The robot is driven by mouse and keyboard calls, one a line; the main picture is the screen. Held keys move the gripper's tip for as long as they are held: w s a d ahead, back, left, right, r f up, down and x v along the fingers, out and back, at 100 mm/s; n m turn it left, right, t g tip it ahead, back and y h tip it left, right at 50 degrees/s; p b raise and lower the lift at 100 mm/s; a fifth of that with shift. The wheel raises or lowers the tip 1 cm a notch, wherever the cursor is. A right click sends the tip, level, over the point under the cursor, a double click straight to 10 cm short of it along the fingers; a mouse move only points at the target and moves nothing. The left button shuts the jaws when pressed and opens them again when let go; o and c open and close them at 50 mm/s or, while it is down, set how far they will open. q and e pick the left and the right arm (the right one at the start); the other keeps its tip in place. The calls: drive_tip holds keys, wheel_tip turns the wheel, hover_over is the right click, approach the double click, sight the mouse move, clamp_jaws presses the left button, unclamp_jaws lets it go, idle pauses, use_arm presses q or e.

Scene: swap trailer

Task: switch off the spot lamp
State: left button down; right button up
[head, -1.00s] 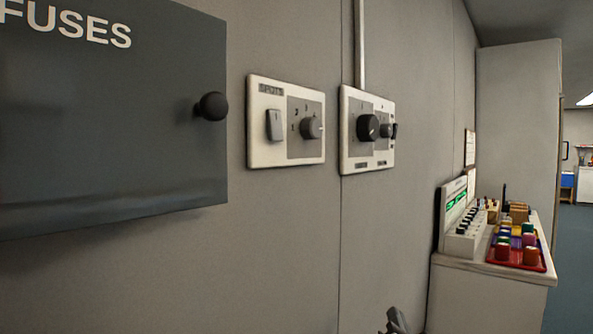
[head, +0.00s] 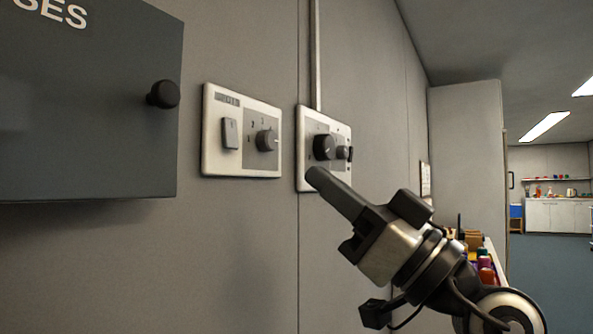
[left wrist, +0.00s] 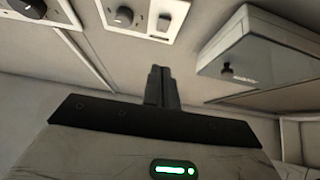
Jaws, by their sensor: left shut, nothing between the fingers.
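The left wall panel (head: 211,160) is cream with a small label at its top that I can only partly read, seemingly "SPOT". It carries a grey rocker switch (head: 229,133) and a grey dial knob (head: 266,140). In the left wrist view the panel is upside down at the top, with the rocker (left wrist: 163,24) above the fingertips. My left gripper (head: 314,177) is shut and empty. Its fingertips appear below and right of this panel, overlapping the lower edge of the second panel in the head view. They also show in the left wrist view (left wrist: 160,70). My right gripper is out of view.
A second panel (head: 303,176) with dark knobs is right of the first. A grey fuse box (head: 80,120) with a round black knob (head: 163,94) juts out at left. Coloured items (head: 486,265) on a counter lie behind my arm. Wall below the first panel is clear.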

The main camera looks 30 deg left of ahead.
sight(232, 133)
use_arm(q)
drive_tip(key=shift+w+a+r+p, duration=0.15)
drive_tip(key=shift+a+r+p, duration=0.45)
drive_tip(key=shift+a, duration=1.25)
drive_tip(key=shift+w+a+r+p, duration=0.2)
drive_tip(key=shift+a+r, duration=0.75)
drive_tip(key=shift+a, duration=0.85)
drive_tip(key=shift+w+a+r+p, duration=0.1)
drive_tip(key=shift+a+r+p, duration=0.5)
drive_tip(key=shift+a, duration=1.25)
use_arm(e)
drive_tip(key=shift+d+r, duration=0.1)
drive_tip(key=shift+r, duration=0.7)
use_arm(q)
drive_tip(key=shift+r+b, duration=0.15)
drive_tip(key=shift+b, duration=0.15)
